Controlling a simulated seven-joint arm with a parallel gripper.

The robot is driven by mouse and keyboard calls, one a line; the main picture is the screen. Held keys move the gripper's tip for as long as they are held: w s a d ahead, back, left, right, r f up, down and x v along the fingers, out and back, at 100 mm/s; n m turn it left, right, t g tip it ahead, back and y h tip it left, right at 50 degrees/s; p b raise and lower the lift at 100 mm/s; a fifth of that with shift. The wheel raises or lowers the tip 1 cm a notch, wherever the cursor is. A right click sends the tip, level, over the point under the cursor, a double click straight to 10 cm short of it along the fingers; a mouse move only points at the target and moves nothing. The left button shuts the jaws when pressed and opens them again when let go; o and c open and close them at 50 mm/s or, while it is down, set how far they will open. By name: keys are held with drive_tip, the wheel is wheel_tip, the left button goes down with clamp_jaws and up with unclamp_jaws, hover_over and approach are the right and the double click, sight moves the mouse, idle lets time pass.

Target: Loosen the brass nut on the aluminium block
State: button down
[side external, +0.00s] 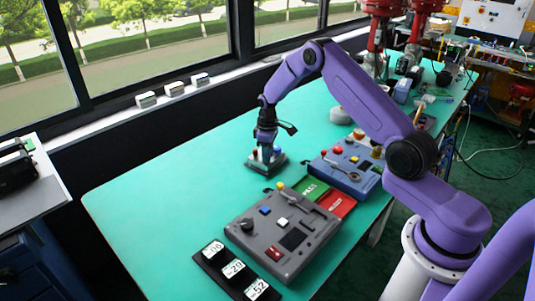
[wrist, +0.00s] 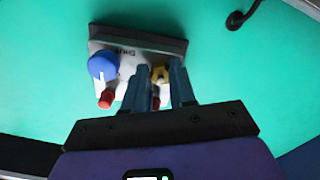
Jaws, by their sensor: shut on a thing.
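The aluminium block (wrist: 118,42) is a small grey unit on the green bench, with lettering on its top; it also shows in the side view (side external: 281,162). It carries a blue knob (wrist: 102,66) and a red part (wrist: 106,99) at its left in the wrist view. The brass nut (wrist: 160,73) shows between the fingertips of my gripper (wrist: 160,69), with one dark finger on each side. My gripper is shut on the nut. The fingers hide part of the block. In the side view my gripper (side external: 265,150) points down over the block.
A grey control box (side external: 283,232) and a blue control box (side external: 345,175) stand nearby, with green (side external: 310,188) and red (side external: 337,202) trays between them. Numbered black holders (side external: 236,270) are at the front. A black cable (wrist: 252,9) lies beside the block.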

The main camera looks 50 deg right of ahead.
drive_tip(key=shift+n, duration=0.8)
drive_tip(key=c, duration=0.9)
unclamp_jaws()
wheel_tip(320, 180, up, 18)
drive_tip(key=shift+f, duration=0.25)
